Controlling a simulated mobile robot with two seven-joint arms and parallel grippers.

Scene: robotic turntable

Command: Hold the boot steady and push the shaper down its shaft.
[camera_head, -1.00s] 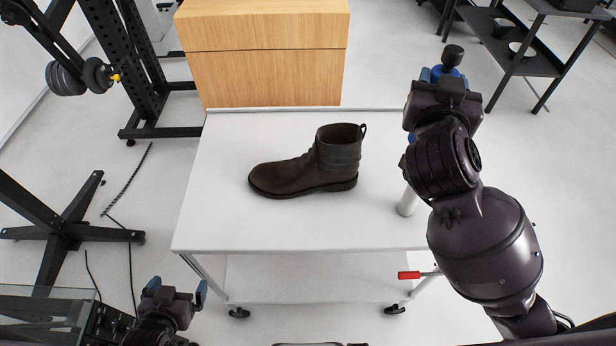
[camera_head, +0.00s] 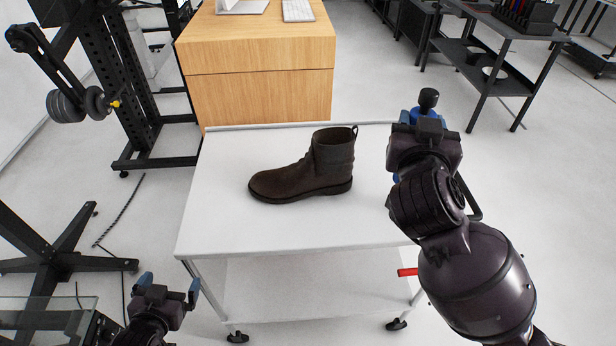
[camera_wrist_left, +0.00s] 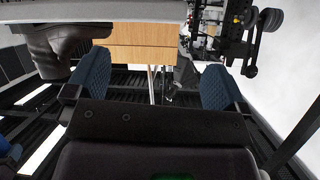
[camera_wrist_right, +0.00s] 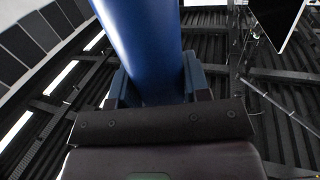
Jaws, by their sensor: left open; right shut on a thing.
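The dark brown ankle boot (camera_head: 305,170) stands upright on the white table, toe to the left, with its shaft opening up and a pull loop at the back. It also shows at the upper left of the left wrist view (camera_wrist_left: 60,45). My left gripper (camera_head: 169,287) is open and empty, in front of the table's near left corner. My right gripper (camera_head: 424,122) is to the right of the boot, apart from it, shut on a blue cylinder with a black knob (camera_head: 428,97), likely the shaper. The blue body fills the right wrist view's centre (camera_wrist_right: 145,40); its lower end is hidden.
The white table (camera_head: 225,215) has a lower shelf and is clear around the boot. A wooden cabinet (camera_head: 260,95) stands behind it. A red handle (camera_head: 407,272) sticks out at the table's right side. A dark shelf rack (camera_head: 490,70) is at the back right.

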